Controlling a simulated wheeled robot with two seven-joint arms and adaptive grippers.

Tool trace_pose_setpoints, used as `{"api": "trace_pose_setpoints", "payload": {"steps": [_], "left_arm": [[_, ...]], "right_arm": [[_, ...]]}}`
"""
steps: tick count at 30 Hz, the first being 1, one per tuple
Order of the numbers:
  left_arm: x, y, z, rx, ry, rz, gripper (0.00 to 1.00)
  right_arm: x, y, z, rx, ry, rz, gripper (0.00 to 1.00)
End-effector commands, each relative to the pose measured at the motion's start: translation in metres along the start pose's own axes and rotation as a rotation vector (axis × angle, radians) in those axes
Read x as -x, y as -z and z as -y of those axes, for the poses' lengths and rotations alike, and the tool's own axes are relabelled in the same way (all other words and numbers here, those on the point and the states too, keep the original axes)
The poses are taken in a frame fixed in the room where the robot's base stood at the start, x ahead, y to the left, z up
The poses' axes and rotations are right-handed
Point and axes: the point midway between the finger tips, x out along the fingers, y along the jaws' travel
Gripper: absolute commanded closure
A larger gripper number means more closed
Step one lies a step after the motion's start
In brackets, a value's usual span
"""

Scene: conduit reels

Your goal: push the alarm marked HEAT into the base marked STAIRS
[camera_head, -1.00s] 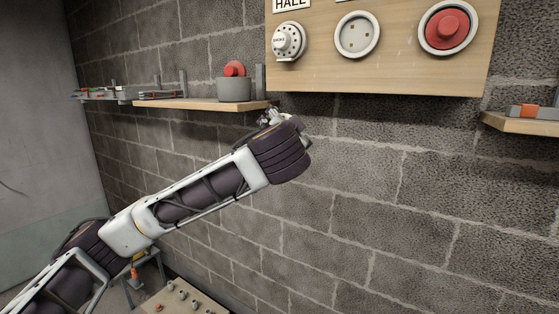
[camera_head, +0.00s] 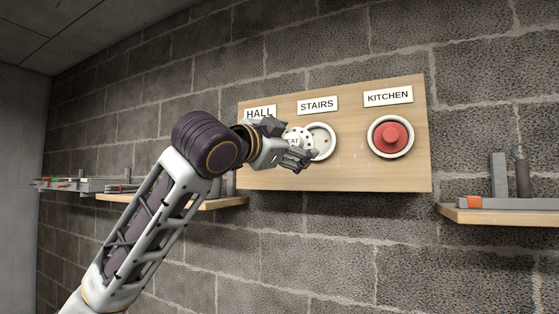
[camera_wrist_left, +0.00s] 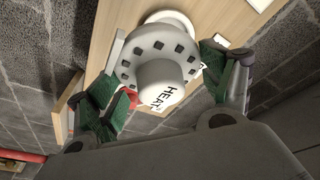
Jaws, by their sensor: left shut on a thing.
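The HEAT alarm, white, round and slotted, shows partly beside my left gripper (camera_head: 292,150) in the head view (camera_head: 303,136). In the left wrist view the alarm (camera_wrist_left: 158,72) sits between the green-padded fingers, its HEAT label toward the camera. My left gripper is shut on it. The STAIRS base (camera_head: 326,142) is a white ring under the STAIRS sign (camera_head: 318,105). The alarm overlaps its left part in the head view; I cannot tell whether they touch. A white round rim (camera_wrist_left: 170,18) shows behind the alarm in the wrist view. My right gripper is out of view.
The wooden board (camera_head: 350,178) also bears a red alarm (camera_head: 391,138) in the KITCHEN base, right of STAIRS. My left arm covers the space under the HALL sign (camera_head: 260,113). Shelves stand below left (camera_head: 222,203) and right (camera_head: 500,215).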

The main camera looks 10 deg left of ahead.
Motion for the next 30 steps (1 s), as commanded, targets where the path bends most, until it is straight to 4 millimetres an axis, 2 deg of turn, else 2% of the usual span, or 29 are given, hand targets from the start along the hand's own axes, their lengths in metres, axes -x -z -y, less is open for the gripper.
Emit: {"api": "trace_pose_setpoints", "payload": {"steps": [2, 6, 9, 30], "left_arm": [[-0.006, 0.008, 0.003, 0.007, -0.023, -0.060, 0.46], [-0.006, 0.026, 0.006, 0.000, -0.023, -0.130, 0.46], [-0.005, 0.030, 0.007, -0.008, -0.003, -0.148, 0.46], [-0.005, 0.030, 0.009, -0.023, 0.039, -0.168, 0.46]], "right_arm": [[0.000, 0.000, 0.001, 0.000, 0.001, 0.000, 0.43], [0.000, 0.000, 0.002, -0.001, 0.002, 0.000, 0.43], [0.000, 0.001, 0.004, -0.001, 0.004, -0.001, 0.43], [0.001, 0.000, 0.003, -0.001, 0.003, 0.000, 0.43]]}}
